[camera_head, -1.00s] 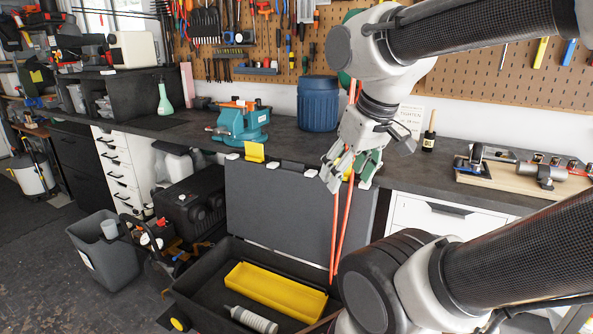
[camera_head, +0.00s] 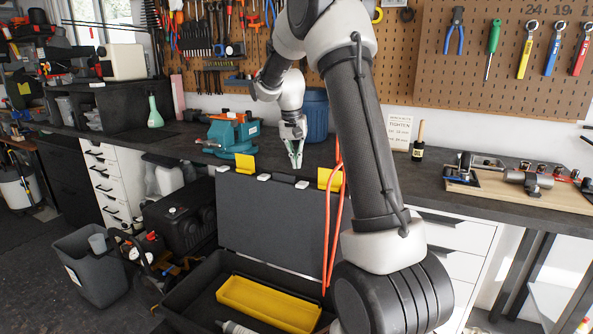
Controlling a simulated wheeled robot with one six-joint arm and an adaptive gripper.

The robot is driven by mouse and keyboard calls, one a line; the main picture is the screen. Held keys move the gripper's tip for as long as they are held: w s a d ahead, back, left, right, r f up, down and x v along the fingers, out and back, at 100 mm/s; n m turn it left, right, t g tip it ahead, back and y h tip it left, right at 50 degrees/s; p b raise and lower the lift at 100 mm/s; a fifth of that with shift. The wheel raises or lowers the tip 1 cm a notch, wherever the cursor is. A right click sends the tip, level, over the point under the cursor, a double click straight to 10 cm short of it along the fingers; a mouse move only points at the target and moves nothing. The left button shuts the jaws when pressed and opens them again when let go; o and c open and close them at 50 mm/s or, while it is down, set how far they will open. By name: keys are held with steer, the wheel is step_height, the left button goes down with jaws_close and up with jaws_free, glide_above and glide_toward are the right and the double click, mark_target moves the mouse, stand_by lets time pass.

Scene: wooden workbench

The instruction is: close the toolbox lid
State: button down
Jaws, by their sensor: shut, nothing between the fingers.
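The black toolbox (camera_head: 184,303) stands open on the floor in front of the workbench. Its dark grey lid (camera_head: 268,222) stands upright at the back, with yellow latches (camera_head: 245,163) on its top edge. A yellow tray (camera_head: 268,303) and a partly seen light grey tube (camera_head: 236,327) lie inside the box. My gripper (camera_head: 296,162) is shut and empty, pointing down, at the top edge of the lid and appearing on its far side, over the bench. I cannot tell whether it touches the lid. My arm hides the toolbox's right side.
A teal vise (camera_head: 233,133) and a blue barrel (camera_head: 315,115) stand on the workbench (camera_head: 430,175) close to my gripper. Orange cords (camera_head: 335,215) hang by the lid's right side. A black case (camera_head: 182,218) and a grey bin (camera_head: 92,265) stand to the left.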

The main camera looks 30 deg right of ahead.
steer(key=w+d+r+m+t, duration=0.1)
steer(key=w+r+m, duration=0.2)
steer(key=w+r, duration=0.1)
glide_toward(297, 180)
steer(key=shift+m+h, duration=0.3)
steer(key=x, duration=0.5)
steer(key=shift+a+f, duration=0.1)
steer(key=shift+f, duration=0.05)
steer(key=shift+a, duration=0.1)
